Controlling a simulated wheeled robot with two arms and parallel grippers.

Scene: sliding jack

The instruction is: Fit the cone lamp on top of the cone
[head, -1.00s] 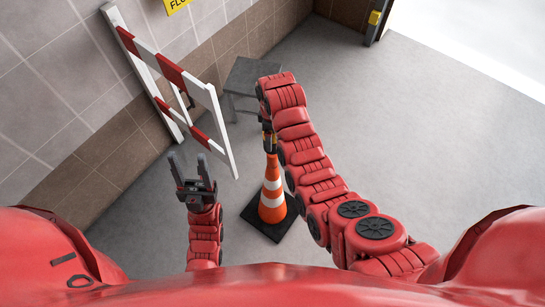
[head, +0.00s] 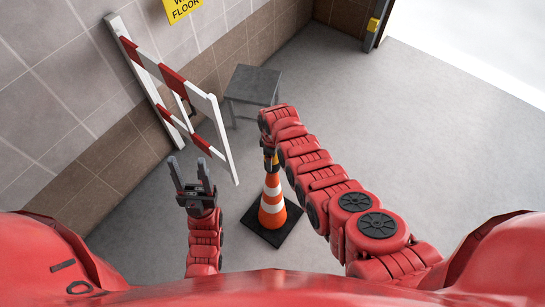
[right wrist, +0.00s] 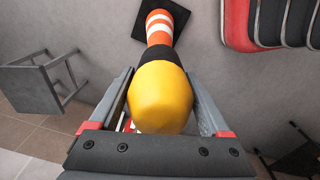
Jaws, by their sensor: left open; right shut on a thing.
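The orange and white striped cone (head: 272,208) stands upright on its square black base on the floor; it also shows in the right wrist view (right wrist: 158,27). My right gripper (head: 268,150) is above the cone, shut on the cone lamp. The lamp has a yellow dome (right wrist: 160,97) and a black collar (right wrist: 157,65), and lies between the fingers in the right wrist view. The collar lines up with the cone's top and hides it; I cannot tell whether they touch. My left gripper (head: 188,168) is open and empty, left of the cone.
A grey stool (head: 253,85) stands behind the cone. A red and white barrier (head: 175,85) leans at the tiled wall on the left. A yellow sign (head: 181,8) hangs on that wall. The floor to the right is clear.

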